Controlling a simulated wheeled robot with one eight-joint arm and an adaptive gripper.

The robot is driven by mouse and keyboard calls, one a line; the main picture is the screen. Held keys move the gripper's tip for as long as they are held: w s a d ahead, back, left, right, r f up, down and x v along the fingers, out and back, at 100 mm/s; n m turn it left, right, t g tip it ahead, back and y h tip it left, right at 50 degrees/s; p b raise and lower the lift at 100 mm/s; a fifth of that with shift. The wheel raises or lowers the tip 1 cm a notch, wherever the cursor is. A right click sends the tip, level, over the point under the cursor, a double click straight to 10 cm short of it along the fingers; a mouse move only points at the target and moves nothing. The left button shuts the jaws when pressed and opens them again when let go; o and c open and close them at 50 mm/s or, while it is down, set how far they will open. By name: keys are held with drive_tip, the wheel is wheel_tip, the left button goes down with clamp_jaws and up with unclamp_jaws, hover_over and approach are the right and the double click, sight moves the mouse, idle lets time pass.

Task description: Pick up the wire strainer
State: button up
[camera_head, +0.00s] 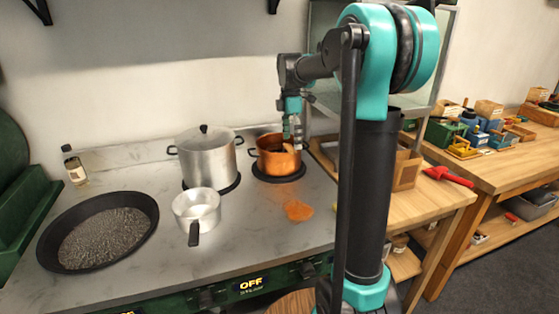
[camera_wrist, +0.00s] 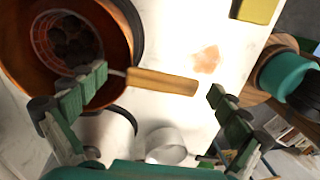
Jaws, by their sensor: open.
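The wire strainer (camera_wrist: 160,82) has a light wooden handle and a round wire basket. The basket sits inside the copper pot (camera_wrist: 22,75) with dark round lumps in it, and the handle sticks out over the pot's rim. In the head view the copper pot (camera_head: 268,160) stands at the back right of the stove, and the strainer's handle (camera_head: 289,148) shows at its right side. My gripper (camera_head: 293,130) is above the pot's right side, pointing down. In the wrist view my gripper (camera_wrist: 157,88) is open, its fingers on either side of the handle with gaps; contact is not visible.
A lidded steel pot (camera_head: 207,160) stands left of the copper pot. A small saucepan (camera_head: 197,207) and a wide black pan (camera_head: 60,225) are in front and left. An orange patch (camera_head: 298,211) lies on the stove. A wooden workbench (camera_head: 440,190) adjoins right.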

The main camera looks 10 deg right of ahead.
drive_tip(key=shift+f, duration=0.3)
drive_tip(key=shift+c, duration=0.6)
drive_tip(key=c, duration=1.1)
drive_tip(key=shift+r, duration=0.15)
drive_tip(key=shift+c, duration=0.2)
